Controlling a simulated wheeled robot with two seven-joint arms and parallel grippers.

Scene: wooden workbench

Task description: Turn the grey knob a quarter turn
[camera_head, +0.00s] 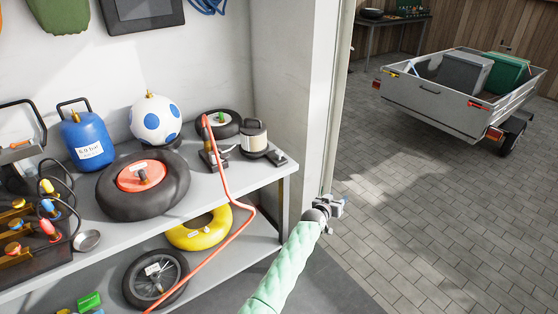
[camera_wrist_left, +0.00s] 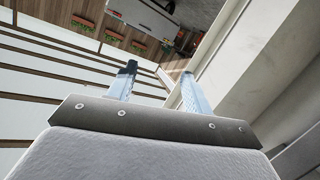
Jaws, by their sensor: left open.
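I cannot make out a grey knob for certain in either view. My left gripper (camera_head: 336,207) is at the end of the pale green sleeved arm, in front of the white door post at the right end of the shelf. Its fingers are small in the head view. In the left wrist view the two fingers of the left gripper (camera_wrist_left: 158,82) stand apart with nothing between them. My right gripper is not in view.
The grey shelf (camera_head: 228,187) holds a blue tank (camera_head: 87,143), a tyre with a red hub (camera_head: 142,178), a spotted ball (camera_head: 156,121) and a small pump (camera_head: 254,138). A red hose (camera_head: 219,160) hangs over its front. Paved ground and a trailer (camera_head: 430,103) lie right.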

